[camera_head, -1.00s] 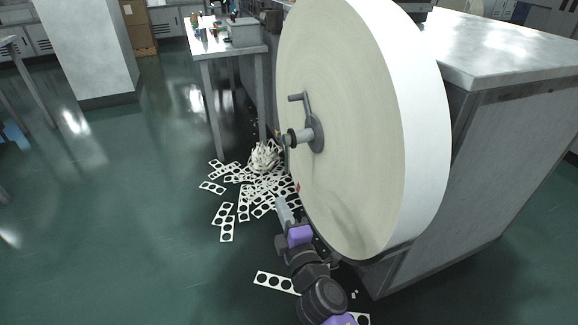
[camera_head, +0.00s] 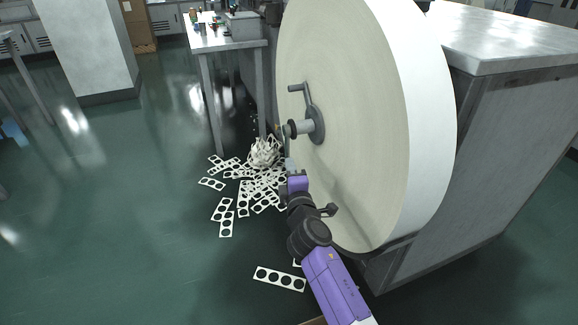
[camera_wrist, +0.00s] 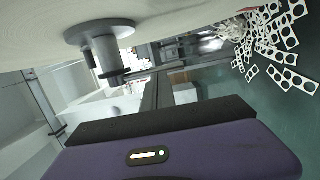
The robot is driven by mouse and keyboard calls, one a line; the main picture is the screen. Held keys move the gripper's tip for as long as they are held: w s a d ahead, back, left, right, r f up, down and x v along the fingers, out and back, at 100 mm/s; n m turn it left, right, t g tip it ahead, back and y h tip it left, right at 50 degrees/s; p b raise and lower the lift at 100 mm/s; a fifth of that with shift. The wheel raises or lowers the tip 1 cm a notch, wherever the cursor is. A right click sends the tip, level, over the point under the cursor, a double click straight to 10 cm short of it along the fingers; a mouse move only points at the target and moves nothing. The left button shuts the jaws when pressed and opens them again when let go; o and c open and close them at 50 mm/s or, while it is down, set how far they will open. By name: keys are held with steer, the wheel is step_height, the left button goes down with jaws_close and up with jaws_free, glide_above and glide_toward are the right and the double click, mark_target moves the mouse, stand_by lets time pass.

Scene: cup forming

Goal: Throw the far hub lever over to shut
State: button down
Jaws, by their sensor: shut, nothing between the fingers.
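The hub lever (camera_head: 306,97) is a dark crank with a short grip, rising up and left from the hub flange (camera_head: 316,125) on the face of the big paper roll (camera_head: 340,60). A pale shaft with a dark collar (camera_head: 291,129) sticks out from that flange. My gripper (camera_head: 289,163) is shut and empty, just below the collar, apart from the lever. In the wrist view the flange (camera_wrist: 98,28) and collar (camera_wrist: 112,77) show ahead of my purple gripper body, at upper left. I cannot make out the lever's grip clearly there.
Punched paper strips (camera_head: 245,190) and a crumpled heap (camera_head: 264,152) litter the floor left of the roll. A metal table (camera_head: 215,42) stands behind them. A grey cabinet (camera_head: 500,150) stands right of the roll. Green floor at left is open.

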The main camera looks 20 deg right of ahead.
mark_target(287, 148)
steer(key=shift+b+x, duration=0.3)
steer(key=shift+x, duration=0.9)
steer(key=shift+w+f, duration=0.1)
steer(key=shift+w, duration=0.05)
steer(key=w+b, duration=0.2)
steer(key=w, duration=0.1)
steer(key=w+b, duration=0.1)
steer(key=shift+w+f, duration=0.2)
steer(key=shift+f, duration=0.1)
steer(key=shift+w+r+b, duration=0.1)
steer(key=shift+r+b, duration=0.05)
steer(key=shift+b, duration=0.15)
